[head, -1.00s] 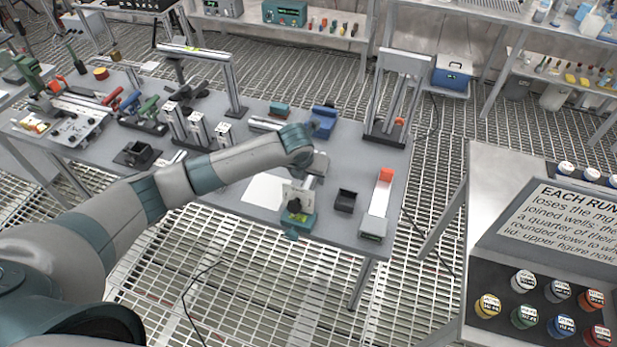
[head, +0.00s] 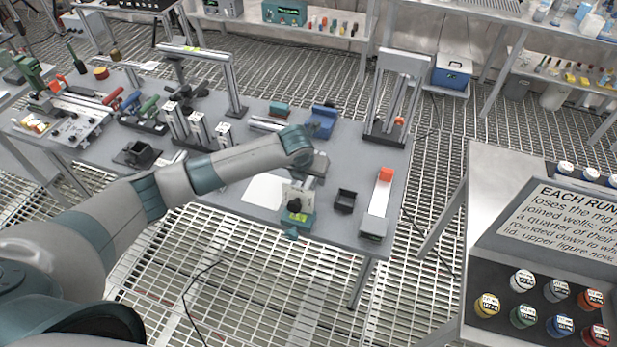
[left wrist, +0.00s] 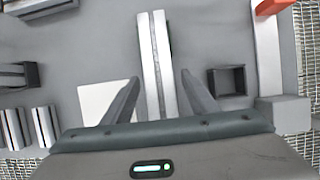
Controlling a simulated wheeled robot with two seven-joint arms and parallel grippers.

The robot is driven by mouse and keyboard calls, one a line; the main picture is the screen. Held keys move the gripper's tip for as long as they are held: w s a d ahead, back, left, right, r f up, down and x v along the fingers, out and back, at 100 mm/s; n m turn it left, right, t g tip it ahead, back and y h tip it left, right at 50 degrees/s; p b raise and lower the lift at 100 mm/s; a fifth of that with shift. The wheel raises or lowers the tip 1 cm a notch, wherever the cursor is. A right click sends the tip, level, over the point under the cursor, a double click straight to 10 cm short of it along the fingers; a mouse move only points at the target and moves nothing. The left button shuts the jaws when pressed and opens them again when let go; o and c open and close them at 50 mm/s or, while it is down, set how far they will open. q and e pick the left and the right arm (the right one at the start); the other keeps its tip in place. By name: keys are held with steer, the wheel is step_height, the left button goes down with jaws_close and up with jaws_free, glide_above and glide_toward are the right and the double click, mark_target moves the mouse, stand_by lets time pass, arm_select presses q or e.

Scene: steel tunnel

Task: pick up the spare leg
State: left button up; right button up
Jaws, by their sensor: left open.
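The spare leg appears to be the pale slotted metal bar (left wrist: 155,60) in the left wrist view. It runs up from between my left fingers, with its near end hidden by the gripper. In the head view I cannot pick it out behind my arm. My left gripper (left wrist: 160,92) is open, with one finger on each side of the bar and a visible gap at least on the left. In the head view my left gripper (head: 298,212) is over the front of the grey table, seen from behind, its fingertips hidden. My right gripper is not in view.
A white sheet (head: 262,190) lies left of the gripper. A small black open box (head: 345,200) and a pale device with an orange block (head: 377,205) are to its right. A blue holder (head: 322,120) and a metal frame (head: 397,95) stand behind. Several fixtures crowd the table's left.

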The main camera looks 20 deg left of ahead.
arm_select(q)
steer(key=shift+c, duration=0.3)
jaws_close()
steer(key=shift+r, duration=0.1)
